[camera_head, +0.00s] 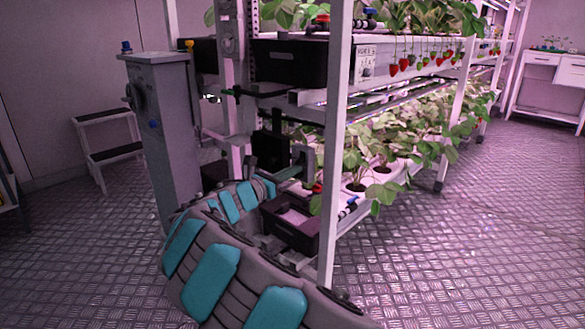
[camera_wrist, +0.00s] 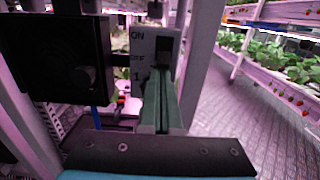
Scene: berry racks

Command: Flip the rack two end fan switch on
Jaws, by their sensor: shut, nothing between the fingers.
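A pale grey switch plate (camera_wrist: 142,45) with "ON" at the top and what looks like "OFF" below fills the upper middle of the wrist view. A dark switch piece (camera_wrist: 164,46) sits on its right part; I cannot tell which way it is set. My gripper (camera_wrist: 162,72) is shut and empty, its green fingers directly in front of the plate's lower right and covering part of it. Contact cannot be told. In the head view my gripper (camera_head: 298,170) reaches in at the rack's near end, beside a small pale plate (camera_head: 304,154).
A black box (camera_wrist: 60,62) stands close left of the plate, and also shows in the head view (camera_head: 268,150). A white rack post (camera_head: 335,150) stands right of my gripper. A grey cabinet (camera_head: 165,140) and step stool (camera_head: 108,145) are left. The right aisle floor is clear.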

